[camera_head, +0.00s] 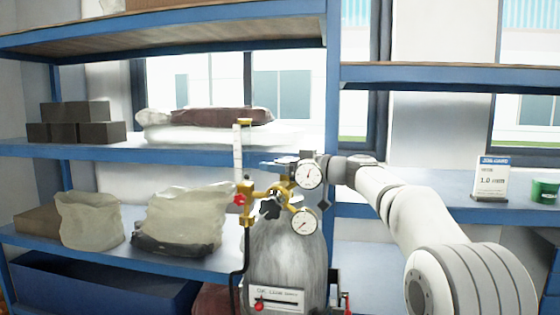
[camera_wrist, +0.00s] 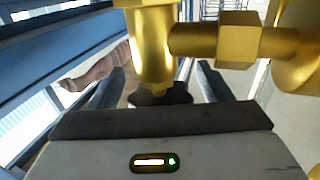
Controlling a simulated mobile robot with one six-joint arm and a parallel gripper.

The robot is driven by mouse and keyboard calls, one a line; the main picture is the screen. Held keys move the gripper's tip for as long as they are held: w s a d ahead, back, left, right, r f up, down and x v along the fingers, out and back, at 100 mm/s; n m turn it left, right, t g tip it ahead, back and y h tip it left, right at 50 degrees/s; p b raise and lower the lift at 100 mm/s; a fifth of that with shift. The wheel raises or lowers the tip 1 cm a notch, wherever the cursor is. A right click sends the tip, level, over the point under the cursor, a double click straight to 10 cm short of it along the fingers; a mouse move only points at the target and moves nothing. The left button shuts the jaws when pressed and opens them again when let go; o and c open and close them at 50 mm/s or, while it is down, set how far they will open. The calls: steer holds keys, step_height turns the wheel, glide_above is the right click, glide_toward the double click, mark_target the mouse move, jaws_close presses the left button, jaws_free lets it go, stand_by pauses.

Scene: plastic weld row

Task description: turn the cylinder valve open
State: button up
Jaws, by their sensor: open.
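A grey gas cylinder (camera_head: 288,255) stands in front of the shelves. Brass valve fittings (camera_head: 262,194) sit on its top, with a black knob (camera_head: 270,208), a small red knob (camera_head: 240,199) and two round gauges (camera_head: 308,175). My gripper (camera_head: 285,163) is above the fittings, coming from the right; its fingers are hard to make out there. In the wrist view the two dark fingers (camera_wrist: 162,78) are apart. A brass body (camera_wrist: 152,45) and a dark knob-like part (camera_wrist: 160,95) show between them. Whether the fingers touch it I cannot tell.
A flowmeter tube (camera_head: 238,150) rises left of the gauges, with a black hose (camera_head: 243,262) below. Shelves behind hold sacks (camera_head: 185,220) and dark blocks (camera_head: 75,125). A card (camera_head: 491,178) and green tin (camera_head: 544,190) stand at right.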

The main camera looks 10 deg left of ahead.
steer(key=shift+c, duration=0.3)
steer(key=c, duration=0.9)
steer(key=shift+n+g, duration=0.3)
steer(key=shift+g, duration=0.2)
steer(key=shift+n+g+y, duration=0.3)
steer(key=shift+n+g, duration=0.2)
steer(key=shift+g, duration=0.3)
steer(key=g+p, duration=0.1)
steer(key=n+g+p, duration=0.1)
steer(key=n+g, duration=0.1)
steer(key=shift+s+r+g+p, duration=0.2)
steer(key=shift+r+g+p, duration=0.1)
steer(key=shift+p, duration=0.1)
steer(key=shift+s+n+g+p, duration=0.1)
steer(key=shift+n+g+p, duration=0.8)
steer(key=shift+g+p, duration=0.25)
steer(key=g+p, duration=0.1)
steer(key=n+g+h+p, duration=0.1)
steer(key=n+g+p, duration=0.1)
steer(key=shift+s+d+f+h, duration=0.1)
steer(key=shift+s+f+h, duration=0.1)
steer(key=shift+s+h, duration=0.1)
steer(key=shift+n+g, duration=0.3)
steer(key=shift+g, duration=0.05)
